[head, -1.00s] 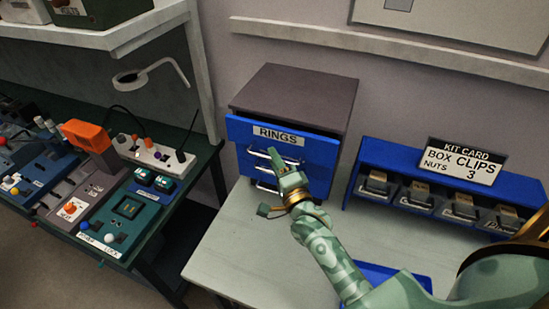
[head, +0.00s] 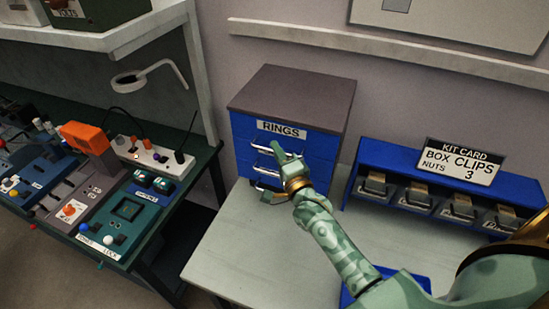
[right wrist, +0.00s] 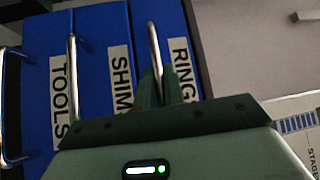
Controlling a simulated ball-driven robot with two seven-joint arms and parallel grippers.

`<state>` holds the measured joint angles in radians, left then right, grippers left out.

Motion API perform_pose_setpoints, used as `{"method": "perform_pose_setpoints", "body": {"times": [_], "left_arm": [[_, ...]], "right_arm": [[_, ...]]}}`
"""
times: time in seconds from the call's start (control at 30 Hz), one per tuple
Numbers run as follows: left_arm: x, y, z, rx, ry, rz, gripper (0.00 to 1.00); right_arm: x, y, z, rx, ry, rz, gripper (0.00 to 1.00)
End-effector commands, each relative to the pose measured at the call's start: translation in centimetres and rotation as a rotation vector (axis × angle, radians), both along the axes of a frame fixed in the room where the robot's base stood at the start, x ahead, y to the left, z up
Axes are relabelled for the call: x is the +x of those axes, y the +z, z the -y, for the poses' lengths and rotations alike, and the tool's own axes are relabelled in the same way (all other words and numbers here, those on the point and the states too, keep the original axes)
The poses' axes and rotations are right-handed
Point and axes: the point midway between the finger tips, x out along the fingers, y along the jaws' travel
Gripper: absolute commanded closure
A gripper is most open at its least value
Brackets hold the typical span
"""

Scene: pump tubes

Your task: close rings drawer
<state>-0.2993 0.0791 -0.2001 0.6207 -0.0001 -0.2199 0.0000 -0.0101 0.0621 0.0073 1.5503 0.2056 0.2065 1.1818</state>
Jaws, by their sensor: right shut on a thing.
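The rings drawer (head: 290,140) is the top drawer of a blue cabinet with a dark top (head: 292,90). Its front looks flush with the cabinet in the head view. My right gripper (head: 278,150) is at its metal handle, and its fingers are shut on that handle. In the right wrist view the fingers (right wrist: 158,88) meet the handle (right wrist: 154,45) beside the RINGS label (right wrist: 183,70). The fingers hide part of the handle. My left gripper is not in view.
The shims drawer (right wrist: 110,50) and the tools drawer (right wrist: 50,80) appear closed. A blue rack of bins (head: 400,165) with a kit card (head: 462,165) stands to the right. A blue tray (head: 360,285) lies partly behind my right arm. The table's front left is clear.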

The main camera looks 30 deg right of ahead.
Motion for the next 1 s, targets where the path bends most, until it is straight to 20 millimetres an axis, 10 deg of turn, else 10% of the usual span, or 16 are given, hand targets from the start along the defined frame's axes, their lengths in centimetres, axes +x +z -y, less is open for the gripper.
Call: {"method": "perform_pose_setpoints", "body": {"times": [0.23,0.33,0.67,1.0], "left_arm": [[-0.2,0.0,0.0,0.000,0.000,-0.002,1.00],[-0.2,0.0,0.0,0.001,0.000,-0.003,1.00],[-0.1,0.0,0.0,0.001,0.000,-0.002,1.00],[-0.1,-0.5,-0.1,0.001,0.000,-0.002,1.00]], "right_arm": [[0.2,0.0,0.5,0.000,-0.006,0.000,1.00],[0.2,0.0,0.4,0.000,-0.006,0.000,0.68],[-0.3,-0.1,0.3,0.001,-0.005,-0.001,0.68],[-7.7,-1.4,0.0,0.000,-0.005,-0.006,0.68]]}}
